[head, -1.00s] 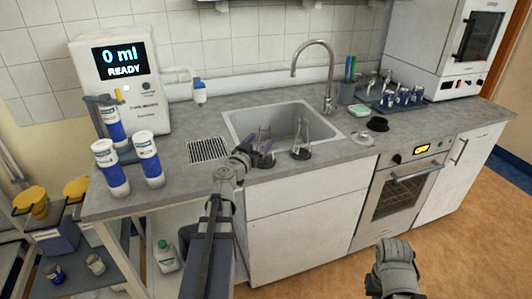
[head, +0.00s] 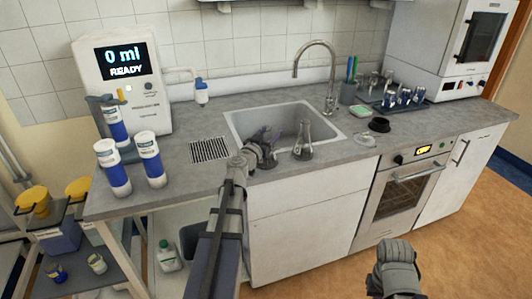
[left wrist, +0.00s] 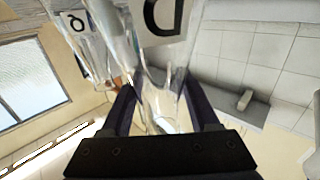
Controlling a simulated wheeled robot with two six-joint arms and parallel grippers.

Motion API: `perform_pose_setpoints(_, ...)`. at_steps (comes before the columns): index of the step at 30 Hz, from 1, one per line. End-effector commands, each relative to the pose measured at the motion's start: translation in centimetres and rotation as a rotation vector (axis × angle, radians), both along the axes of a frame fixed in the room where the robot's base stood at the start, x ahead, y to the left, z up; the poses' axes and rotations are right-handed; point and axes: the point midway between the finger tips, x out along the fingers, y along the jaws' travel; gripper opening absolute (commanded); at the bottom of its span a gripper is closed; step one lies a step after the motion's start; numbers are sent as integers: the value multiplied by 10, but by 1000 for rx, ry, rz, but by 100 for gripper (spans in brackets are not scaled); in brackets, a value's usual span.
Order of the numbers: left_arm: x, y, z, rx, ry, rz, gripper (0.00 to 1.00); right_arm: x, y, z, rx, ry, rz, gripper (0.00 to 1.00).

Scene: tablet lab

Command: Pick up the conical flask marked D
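The conical flask marked D (left wrist: 153,60) fills the middle of the left wrist view, its clear glass and label in front of the palm. In the head view it is mostly hidden behind my left gripper (head: 266,143) at the sink's front edge. The fingers of my left gripper, also in the wrist view (left wrist: 163,105), stand apart, one on each side of the flask's glass. I see no clear grip. My right gripper (head: 396,268) is low at the front, away from the counter; its fingers cannot be made out.
A second conical flask (head: 303,145) stands just right of my left gripper; a labelled flask shows in the wrist view (left wrist: 85,38). The sink (head: 235,125) lies behind. A dispenser (head: 125,75) and blue-white bottles (head: 150,160) stand left.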

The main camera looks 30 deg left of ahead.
Motion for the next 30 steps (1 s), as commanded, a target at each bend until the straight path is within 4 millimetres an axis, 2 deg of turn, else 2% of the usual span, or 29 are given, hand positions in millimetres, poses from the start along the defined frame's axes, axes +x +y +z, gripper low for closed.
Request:
perform_pose_setpoints(2,0,0,0,0,0,0,51,0,0,0,0,0,0,0)
perform_pose_setpoints(15,0,0,0,0,0,0,2,0,0,0,0,0,0,0)
perform_pose_setpoints(30,0,0,0,0,0,0,0,0,0,0,0,0,0,0)
